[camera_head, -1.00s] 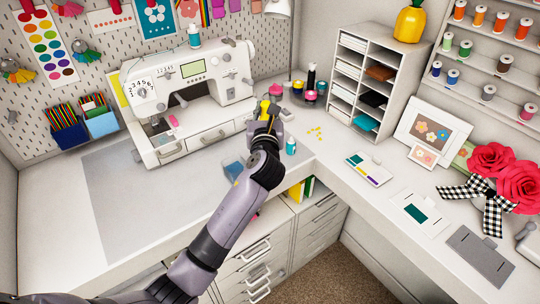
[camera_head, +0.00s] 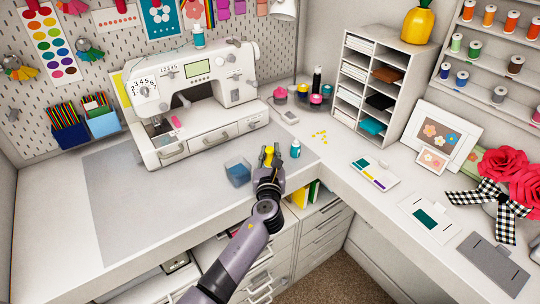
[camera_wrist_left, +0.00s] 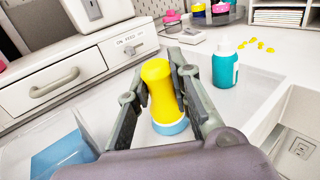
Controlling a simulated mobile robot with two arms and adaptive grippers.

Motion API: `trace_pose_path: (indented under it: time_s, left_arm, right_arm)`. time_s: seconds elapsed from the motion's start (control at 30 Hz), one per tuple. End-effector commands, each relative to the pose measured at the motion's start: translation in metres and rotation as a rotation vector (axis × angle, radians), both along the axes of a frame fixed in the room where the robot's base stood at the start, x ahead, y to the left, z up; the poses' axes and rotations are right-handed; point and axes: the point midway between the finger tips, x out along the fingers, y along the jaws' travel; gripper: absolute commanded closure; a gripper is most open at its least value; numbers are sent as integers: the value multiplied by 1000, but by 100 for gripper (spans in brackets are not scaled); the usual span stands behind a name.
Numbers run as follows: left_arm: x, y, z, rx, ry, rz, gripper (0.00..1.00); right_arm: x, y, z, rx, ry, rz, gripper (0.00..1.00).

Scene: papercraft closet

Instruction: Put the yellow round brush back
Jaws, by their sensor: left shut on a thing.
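The yellow round brush (camera_head: 269,155) has a yellow handle and a blue lower end. My left gripper (camera_head: 269,168) is shut on it, near the front edge of the desk. In the left wrist view the brush (camera_wrist_left: 162,90) stands roughly upright between the two fingers (camera_wrist_left: 163,98). I cannot tell whether its lower end touches the desk. My right gripper is not in view.
A clear box with blue inside (camera_head: 238,172) stands just left of the gripper. A teal bottle (camera_head: 295,149) stands just right of it. The sewing machine (camera_head: 190,110) is behind. A grey mat (camera_head: 130,200) lies clear at left.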

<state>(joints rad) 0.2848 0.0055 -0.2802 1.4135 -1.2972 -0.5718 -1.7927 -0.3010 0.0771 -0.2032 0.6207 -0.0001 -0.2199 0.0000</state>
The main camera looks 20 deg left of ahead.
Motion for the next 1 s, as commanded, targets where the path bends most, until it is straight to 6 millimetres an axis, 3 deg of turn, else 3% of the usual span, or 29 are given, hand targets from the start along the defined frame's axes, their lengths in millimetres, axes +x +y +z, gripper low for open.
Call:
trace_pose_path:
  time_s: [0.27,0.3,0.6,1.0]
  left_arm:
    - [0,0,-4,0,0,0,100]
    - [0,0,-3,-1,-1,0,79]
    - [0,0,-2,0,0,0,60]
    - [-5,-2,0,1,1,-1,60]
  right_arm:
    - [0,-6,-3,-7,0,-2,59]
    - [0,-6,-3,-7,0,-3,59]
    - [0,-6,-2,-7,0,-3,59]
    - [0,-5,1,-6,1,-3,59]
